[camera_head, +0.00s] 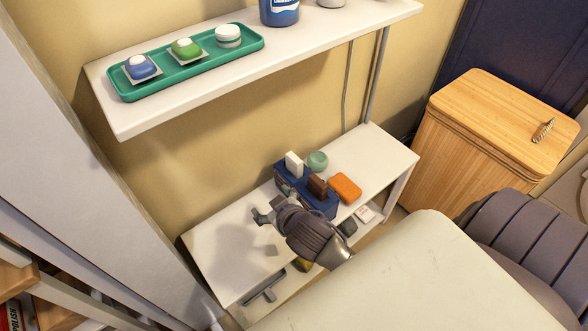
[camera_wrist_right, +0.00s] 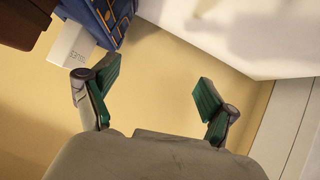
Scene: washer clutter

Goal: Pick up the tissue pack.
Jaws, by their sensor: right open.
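My right gripper (camera_head: 273,203) is open and empty above the white lower table, left of a blue holder (camera_head: 325,205). Its two green-padded fingers (camera_wrist_right: 155,85) stand wide apart in the wrist view, with only wall between them. A small white pack (camera_head: 293,164) stands upright at the holder's back left. In the wrist view a white pack with small print (camera_wrist_right: 70,44) is beside the left finger, outside the jaws, by the blue holder (camera_wrist_right: 92,16). My left gripper is not in view.
A brown item (camera_head: 317,186), an orange block (camera_head: 345,188) and a green round thing (camera_head: 317,161) are close to the holder. The white table (camera_head: 215,250) is clear at left. A shelf (camera_head: 300,52) with a green tray (camera_head: 125,92) overhangs behind. A wooden hamper (camera_head: 480,150) stands right.

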